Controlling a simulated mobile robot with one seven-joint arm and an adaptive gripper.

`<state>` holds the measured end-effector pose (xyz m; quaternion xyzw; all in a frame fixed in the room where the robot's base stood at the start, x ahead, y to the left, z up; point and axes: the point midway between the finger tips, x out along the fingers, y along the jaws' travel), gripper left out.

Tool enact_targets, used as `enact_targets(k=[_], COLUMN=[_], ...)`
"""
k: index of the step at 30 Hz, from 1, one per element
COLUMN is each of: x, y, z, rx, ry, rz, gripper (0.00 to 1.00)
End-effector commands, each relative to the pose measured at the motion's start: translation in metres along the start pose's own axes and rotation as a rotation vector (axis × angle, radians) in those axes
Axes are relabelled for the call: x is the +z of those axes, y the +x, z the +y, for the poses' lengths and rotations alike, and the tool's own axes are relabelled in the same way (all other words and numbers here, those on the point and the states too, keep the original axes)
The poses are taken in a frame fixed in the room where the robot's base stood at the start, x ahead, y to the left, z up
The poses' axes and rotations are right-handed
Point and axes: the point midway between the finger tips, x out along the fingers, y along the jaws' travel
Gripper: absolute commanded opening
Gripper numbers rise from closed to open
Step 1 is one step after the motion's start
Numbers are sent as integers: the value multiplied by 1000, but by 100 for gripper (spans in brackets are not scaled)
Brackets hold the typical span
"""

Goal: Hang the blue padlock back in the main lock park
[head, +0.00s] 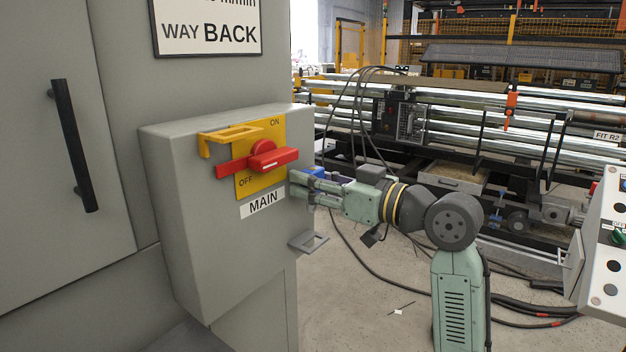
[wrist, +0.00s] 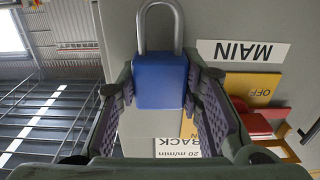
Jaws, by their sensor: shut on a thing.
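My gripper (head: 303,187) is at the right side of the grey MAIN switch box, beside its label. It is shut on the blue padlock (wrist: 161,82), with a finger pad on each side of the body. In the wrist view the shackle (wrist: 160,18) points to the top of the picture, where the MAIN lettering is upside down. In the head view only a little of the padlock (head: 314,171) shows behind the fingers. A grey bracket with an opening (head: 308,242), possibly the lock park, sticks out at the box's lower right, below my gripper.
The switch box (head: 190,200) has a red handle (head: 270,160), a yellow plate and a yellow hasp (head: 228,136) on its front. Dark cables hang behind my arm. A control panel (head: 606,250) stands at the right edge. The floor below my gripper is mostly clear.

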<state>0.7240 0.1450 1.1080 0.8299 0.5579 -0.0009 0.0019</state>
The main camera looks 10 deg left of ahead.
Motion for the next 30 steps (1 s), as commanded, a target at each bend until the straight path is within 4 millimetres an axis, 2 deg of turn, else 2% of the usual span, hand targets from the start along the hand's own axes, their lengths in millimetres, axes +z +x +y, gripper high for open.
enact_targets(k=[6, 13, 30], x=[25, 44, 47], y=[0, 0, 0], z=[0, 0, 0], rx=[-1, 0, 0], ry=[0, -1, -1], rz=[1, 1, 1], gripper=[3, 3, 3])
